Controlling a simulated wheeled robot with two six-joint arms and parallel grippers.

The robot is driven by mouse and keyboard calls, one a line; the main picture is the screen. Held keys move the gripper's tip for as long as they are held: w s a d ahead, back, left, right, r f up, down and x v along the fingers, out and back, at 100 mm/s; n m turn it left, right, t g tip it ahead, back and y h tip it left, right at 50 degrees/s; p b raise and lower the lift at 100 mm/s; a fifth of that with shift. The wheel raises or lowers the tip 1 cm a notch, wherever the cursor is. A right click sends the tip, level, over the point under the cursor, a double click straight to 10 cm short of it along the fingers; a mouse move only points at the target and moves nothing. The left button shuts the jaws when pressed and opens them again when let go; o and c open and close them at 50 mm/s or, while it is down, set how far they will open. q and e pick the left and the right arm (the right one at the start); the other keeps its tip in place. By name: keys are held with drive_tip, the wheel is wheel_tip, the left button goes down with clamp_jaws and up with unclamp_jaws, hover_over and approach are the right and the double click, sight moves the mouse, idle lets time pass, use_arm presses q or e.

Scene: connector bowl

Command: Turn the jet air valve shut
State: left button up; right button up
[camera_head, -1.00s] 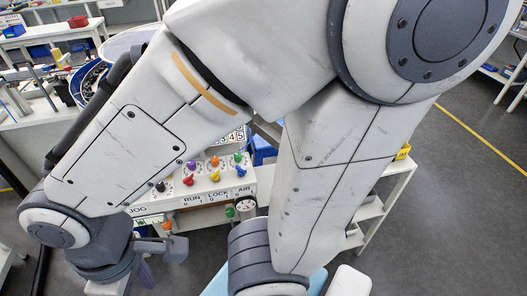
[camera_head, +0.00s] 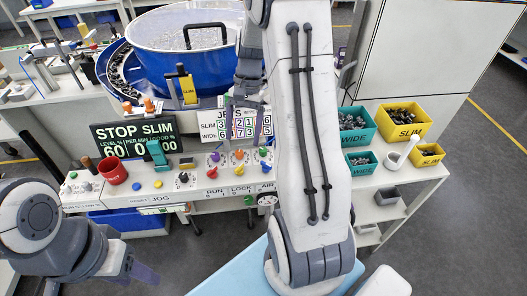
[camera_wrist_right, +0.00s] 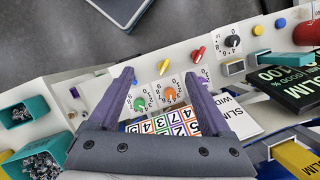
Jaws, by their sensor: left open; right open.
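The control panel carries a purple knob (camera_head: 215,157), an orange knob (camera_head: 239,154) and a green knob (camera_head: 263,152), above red, yellow and blue levers. Which is the jet air valve I cannot tell for certain; an AIR label (camera_head: 265,186) sits on the panel's front edge. My right gripper (camera_wrist_right: 160,75) is open and empty, its purple fingers spread over the panel. In the right wrist view the orange knob (camera_wrist_right: 170,95) and green knob (camera_wrist_right: 140,103) show between the fingers, apart from them. My left gripper (camera_head: 143,272) is open at the lower left, away from the panel.
A blue bowl feeder (camera_head: 170,60) stands behind the panel. A numbered jet card (camera_head: 222,125) stands between them.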

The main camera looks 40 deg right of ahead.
sight(266, 164)
drive_tip(key=s+d+f+m+y, duration=0.1)
drive_tip(key=s+d+f+m, duration=0.2)
drive_tip(key=d, duration=0.7)
drive_tip(key=shift+m+t, duration=0.3)
drive_tip(key=shift+m, duration=0.4)
drive_tip(key=x, duration=0.3)
drive_tip(key=p+x, duration=0.1)
drive_tip(key=x, duration=0.2)
drive_tip(key=w+p+x, duration=0.1)
drive_tip(key=x, duration=0.3)
drive_tip(key=shift+s+f, duration=0.1)
drive_tip(key=shift+f, duration=0.05)
clamp_jaws()
